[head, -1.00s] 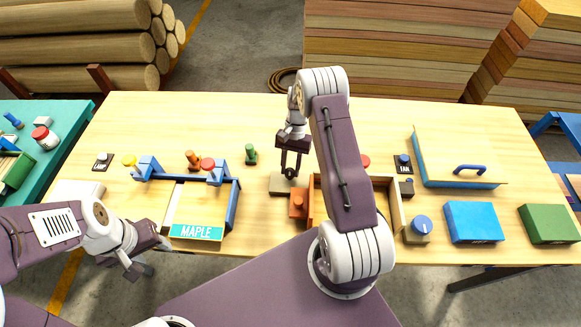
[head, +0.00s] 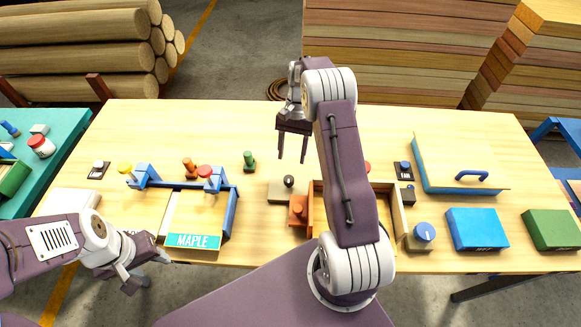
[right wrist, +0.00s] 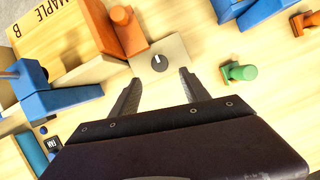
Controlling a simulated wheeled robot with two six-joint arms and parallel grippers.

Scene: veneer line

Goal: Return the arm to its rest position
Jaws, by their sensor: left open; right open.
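My right gripper (head: 292,158) is open and empty above the middle of the table. In the right wrist view its two fingers (right wrist: 158,92) are spread, with a beige block with a black knob (right wrist: 160,62) on the table beyond them. That knob block (head: 281,192) also shows in the head view, just below the gripper and apart from it. My right arm covers part of the orange-and-wood box in the head view.
The orange-walled box (head: 397,215) stands right of the knob block. A green peg (head: 249,161) and an orange peg (head: 190,167) stand left of the gripper. A blue box with a wooden lid (head: 455,165), a blue block (head: 477,229) and a green block (head: 550,229) are at right. The back of the table is clear.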

